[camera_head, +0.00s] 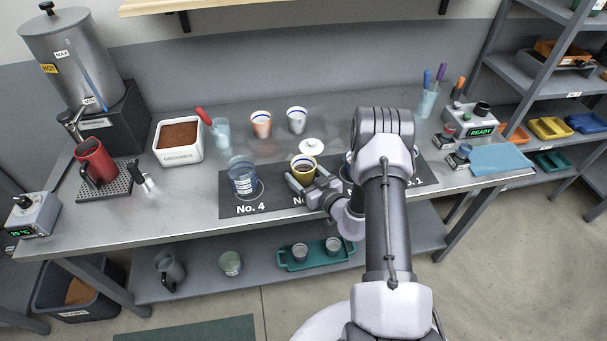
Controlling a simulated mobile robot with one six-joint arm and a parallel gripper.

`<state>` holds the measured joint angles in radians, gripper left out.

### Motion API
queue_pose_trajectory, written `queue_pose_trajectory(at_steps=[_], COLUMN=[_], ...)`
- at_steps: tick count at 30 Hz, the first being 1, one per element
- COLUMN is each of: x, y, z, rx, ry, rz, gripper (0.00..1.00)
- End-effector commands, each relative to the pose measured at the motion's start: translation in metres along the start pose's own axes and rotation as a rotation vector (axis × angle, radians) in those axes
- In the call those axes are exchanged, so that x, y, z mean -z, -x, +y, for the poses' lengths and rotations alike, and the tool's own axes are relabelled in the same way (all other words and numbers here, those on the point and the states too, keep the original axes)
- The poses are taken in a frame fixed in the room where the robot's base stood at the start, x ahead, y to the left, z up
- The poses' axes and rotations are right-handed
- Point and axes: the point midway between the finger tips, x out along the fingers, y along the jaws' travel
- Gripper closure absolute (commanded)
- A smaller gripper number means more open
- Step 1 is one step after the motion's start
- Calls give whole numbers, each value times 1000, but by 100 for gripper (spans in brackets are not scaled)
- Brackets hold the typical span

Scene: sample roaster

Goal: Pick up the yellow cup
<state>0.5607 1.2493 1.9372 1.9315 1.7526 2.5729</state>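The yellow cup (303,162) stands on the dark numbered mat (272,203) near the middle of the counter. It has a yellow body with a white and blue rim, and dark contents show inside. My gripper (301,182) is low at the cup's front side, with its fingers reaching toward it. One finger shows at the cup's left front and the other side is partly hidden by the gripper body. The fingers look spread, but I cannot tell whether they touch the cup. My arm hides part of the mat to the right.
A white lid (312,146) lies just behind the yellow cup. An orange cup (261,124) and a grey cup (297,120) stand farther back. The counter front (150,232) is clear.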

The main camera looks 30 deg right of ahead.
Motion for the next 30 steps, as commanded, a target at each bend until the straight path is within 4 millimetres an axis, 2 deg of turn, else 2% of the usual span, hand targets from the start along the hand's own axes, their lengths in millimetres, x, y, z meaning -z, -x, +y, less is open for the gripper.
queue_pose_trajectory(at_steps=[1,10,20,30], x=[0,0,3,31], y=[0,0,1,5], z=[0,0,0,0], rx=[0,0,0,0], ry=[0,0,0,0], rz=[0,0,1,2], gripper=[39,98,98,98])
